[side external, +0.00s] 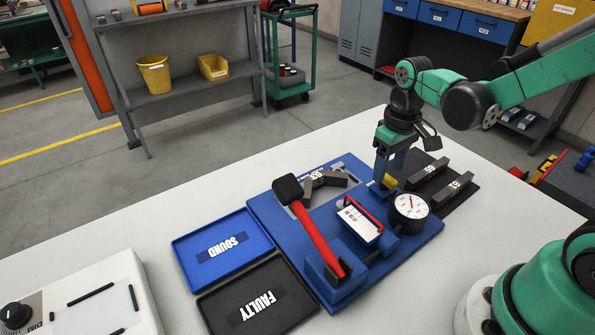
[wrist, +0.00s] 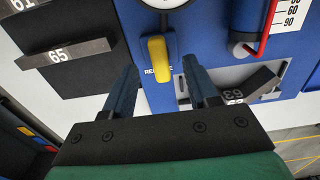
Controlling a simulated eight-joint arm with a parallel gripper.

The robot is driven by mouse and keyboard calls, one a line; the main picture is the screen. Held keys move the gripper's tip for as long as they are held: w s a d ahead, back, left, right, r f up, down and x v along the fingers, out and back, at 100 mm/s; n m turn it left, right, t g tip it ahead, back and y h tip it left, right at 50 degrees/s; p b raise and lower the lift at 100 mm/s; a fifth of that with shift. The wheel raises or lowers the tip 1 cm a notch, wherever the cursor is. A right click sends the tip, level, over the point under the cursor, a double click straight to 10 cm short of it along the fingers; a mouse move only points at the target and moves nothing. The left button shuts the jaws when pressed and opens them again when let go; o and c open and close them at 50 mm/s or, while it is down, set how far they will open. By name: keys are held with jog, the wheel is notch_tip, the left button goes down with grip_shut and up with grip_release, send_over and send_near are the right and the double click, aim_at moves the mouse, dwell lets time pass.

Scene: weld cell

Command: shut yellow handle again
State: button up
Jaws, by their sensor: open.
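The yellow handle (wrist: 158,60) is a short rounded lever on the blue fixture, just below the round gauge in the wrist view. Only a small part of the yellow handle (side external: 391,182) shows in the side external view, beside my fingertips. My gripper (wrist: 160,74) is open, with one blue finger on each side of the handle in the wrist view. In the side external view my gripper (side external: 388,177) points down at the blue fixture (side external: 263,209). I cannot tell whether the fingers touch the handle. A label by the handle is partly covered.
The white-faced gauge (side external: 410,206) stands close to my gripper. A red lever with a black head (side external: 318,238) rises from the fixture. Numbered grey bars (side external: 428,171) lie on a black mat. The SOUND tray (side external: 185,249) and FAULTY tray (side external: 213,313) lie left of the fixture.

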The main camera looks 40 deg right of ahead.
jog(key=shift+f, duration=0.75)
grip_shut()
